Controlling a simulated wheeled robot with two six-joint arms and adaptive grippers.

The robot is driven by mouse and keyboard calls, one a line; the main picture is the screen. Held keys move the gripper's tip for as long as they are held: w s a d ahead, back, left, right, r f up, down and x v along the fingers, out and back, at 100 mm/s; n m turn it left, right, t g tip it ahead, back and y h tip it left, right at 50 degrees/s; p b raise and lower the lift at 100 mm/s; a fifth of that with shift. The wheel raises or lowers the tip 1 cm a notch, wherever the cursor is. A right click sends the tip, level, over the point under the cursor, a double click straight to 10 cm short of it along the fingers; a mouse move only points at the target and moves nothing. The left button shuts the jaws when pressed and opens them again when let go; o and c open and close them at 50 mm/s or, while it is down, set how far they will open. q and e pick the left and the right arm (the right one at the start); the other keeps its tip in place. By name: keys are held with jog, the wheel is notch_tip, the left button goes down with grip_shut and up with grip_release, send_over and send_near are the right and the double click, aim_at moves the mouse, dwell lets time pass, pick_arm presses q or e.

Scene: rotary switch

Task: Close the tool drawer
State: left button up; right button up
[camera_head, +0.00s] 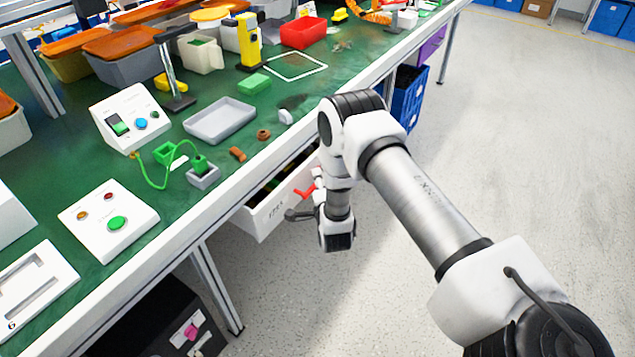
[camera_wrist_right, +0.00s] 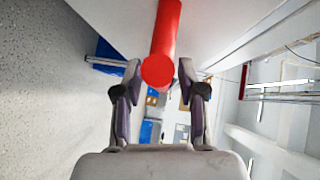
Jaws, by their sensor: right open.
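The tool drawer (camera_head: 264,221) is white and stands pulled out from under the front edge of the green-topped bench. A dark gap at its top shows part of its contents. Its red handle (camera_head: 304,192) is partly hidden by my right wrist. In the right wrist view the round end of the red handle (camera_wrist_right: 158,71) lies between the fingers, with the white drawer front above. My right gripper (camera_wrist_right: 160,84) is open around the handle, with a gap visible on both sides. In the head view it is mostly hidden beside the drawer front. My left gripper is not in view.
The bench (camera_head: 330,85) carries a grey tray (camera_head: 220,120), a red bin (camera_head: 304,32), button boxes and several bins. A bench leg (camera_head: 215,285) and a black box (camera_head: 160,315) stand below. The floor (camera_head: 530,130) to the right is clear.

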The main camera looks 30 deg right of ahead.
aim_at(308, 178)
grip_shut()
jog(key=w+b, duration=0.1)
jog(key=w+a+b, duration=0.1)
jog(key=w, duration=0.1)
jog(key=shift+w+a+f, duration=0.1)
jog(key=shift+a+f, duration=0.05)
jog(key=shift+a, duration=0.05)
jog(key=shift+w+a, duration=0.15)
jog(key=shift+w, duration=0.15)
jog(key=shift+r, duration=0.3)
jog(key=shift+c, duration=0.4)
grip_release()
jog(key=shift+o, duration=0.4)
jog(key=shift+w+f, duration=0.1)
jog(key=shift+w, duration=0.05)
